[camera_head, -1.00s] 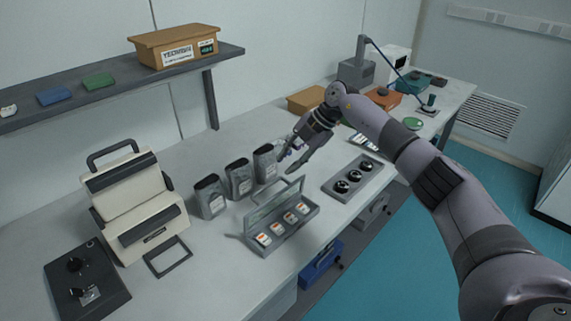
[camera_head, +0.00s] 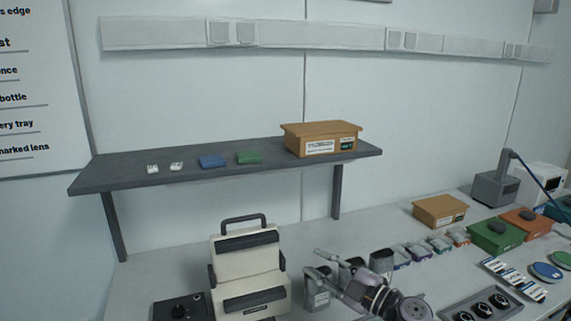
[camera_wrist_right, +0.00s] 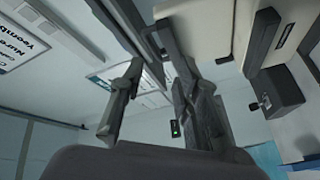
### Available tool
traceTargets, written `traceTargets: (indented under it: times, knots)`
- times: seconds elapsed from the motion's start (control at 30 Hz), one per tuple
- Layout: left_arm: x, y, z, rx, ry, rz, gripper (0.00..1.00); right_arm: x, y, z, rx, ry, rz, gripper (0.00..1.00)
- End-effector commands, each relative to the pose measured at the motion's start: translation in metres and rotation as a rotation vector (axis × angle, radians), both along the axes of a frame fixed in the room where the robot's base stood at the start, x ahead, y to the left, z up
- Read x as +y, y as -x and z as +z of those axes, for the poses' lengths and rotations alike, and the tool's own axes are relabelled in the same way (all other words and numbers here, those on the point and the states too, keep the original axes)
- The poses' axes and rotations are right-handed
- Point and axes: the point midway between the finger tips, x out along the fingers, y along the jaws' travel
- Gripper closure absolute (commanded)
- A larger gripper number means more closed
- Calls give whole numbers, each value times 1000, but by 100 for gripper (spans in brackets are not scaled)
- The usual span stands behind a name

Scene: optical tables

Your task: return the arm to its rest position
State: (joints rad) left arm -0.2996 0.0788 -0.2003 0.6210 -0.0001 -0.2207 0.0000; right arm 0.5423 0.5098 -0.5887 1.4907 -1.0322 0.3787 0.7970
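My right arm (camera_head: 398,303) shows at the bottom of the head view, right of the cream case. Its gripper (camera_head: 316,262) points left, with two fingers spread and nothing visible between them. It overlaps the grey pouches (camera_head: 318,290) in the picture; I cannot tell whether it touches them. In the right wrist view the gripper (camera_wrist_right: 158,75) also has its fingers apart and empty. A cream case (camera_wrist_right: 205,25) shows beyond the fingers there. My left gripper is not in view.
The cream case (camera_head: 246,272) with a dark handle stands on the bench beside a black box (camera_head: 182,308). A shelf (camera_head: 125,176) above holds a cardboard box (camera_head: 320,139) and small blocks. A tray of dark round parts (camera_head: 482,308) lies at the lower right.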

Motion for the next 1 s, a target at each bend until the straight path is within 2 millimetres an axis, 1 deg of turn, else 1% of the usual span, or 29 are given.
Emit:
traceTargets:
  times: [0.03, 0.07, 0.17, 0.27, 0.3, 0.37, 0.4, 0.47, 0.5, 0.57, 0.6, 0.63, 0.7, 0.8, 0.87, 0.9, 1.0]
  knots:
    - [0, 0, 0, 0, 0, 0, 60, 0, 8, 1, 8, -93, -77, 70]
    - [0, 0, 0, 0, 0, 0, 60, -3, 11, 2, 16, -142, -130, 70]
    - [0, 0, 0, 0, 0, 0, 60, -25, 23, -5, 78, -282, -321, 70]
    - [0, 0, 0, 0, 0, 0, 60, -55, 42, -28, 193, -383, -520, 70]
    - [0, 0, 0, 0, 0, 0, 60, -67, 53, -41, 254, -412, -599, 70]
    - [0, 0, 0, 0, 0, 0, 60, -85, 72, -64, 356, -441, -713, 70]
    - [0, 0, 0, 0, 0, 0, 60, -95, 88, -81, 435, -452, -785, 70]
    - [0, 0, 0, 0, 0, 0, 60, -109, 116, -108, 561, -455, -885, 70]
    - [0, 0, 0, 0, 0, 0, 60, -117, 137, -126, 650, -447, -945, 70]
    - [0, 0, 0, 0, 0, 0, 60, -125, 172, -150, 786, -428, -1019, 70]
    - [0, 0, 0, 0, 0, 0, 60, -128, 194, -163, 869, -409, -1055, 70]
    - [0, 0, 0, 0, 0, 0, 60, -129, 209, -172, 925, -396, -1076, 70]
    - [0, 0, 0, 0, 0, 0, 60, -131, 241, -186, 1038, -362, -1111, 70]
    - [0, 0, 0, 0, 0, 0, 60, -130, 281, -200, 1172, -316, -1140, 70]
    - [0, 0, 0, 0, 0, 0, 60, -129, 302, -206, 1242, -289, -1148, 70]
    - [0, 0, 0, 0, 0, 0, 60, -128, 316, -209, 1287, -270, -1153, 70]
    - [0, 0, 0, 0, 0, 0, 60, -126, 347, -213, 1388, -227, -1154, 70]
